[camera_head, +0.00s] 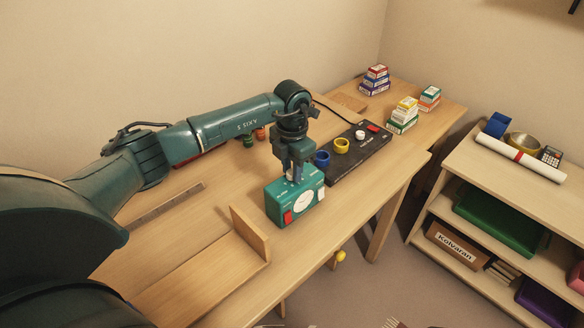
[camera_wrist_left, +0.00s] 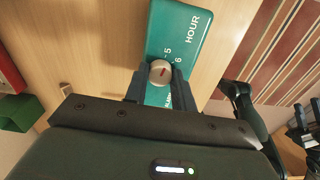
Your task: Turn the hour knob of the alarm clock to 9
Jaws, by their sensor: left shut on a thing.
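The teal alarm clock (camera_head: 277,206) stands on the wooden desk, with a pale dial and a red patch on its front. My left gripper (camera_head: 294,176) points down onto the clock's top. In the left wrist view the clock's top (camera_wrist_left: 190,18) carries the word HOUR and the numerals 5 and 6. The round grey hour knob (camera_wrist_left: 160,72) has a red mark and sits between the fingertips of my left gripper (camera_wrist_left: 160,80), which is shut on it. Other numerals are hidden by the gripper. My right gripper is not in view.
A dark board (camera_head: 358,158) with blue and yellow rings and white and red pieces lies just behind the clock. A wooden stand (camera_head: 250,232) with an upright end is close at its left. Stacked small boxes (camera_head: 403,117) stand farther back. A shelf unit (camera_head: 500,188) is at right.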

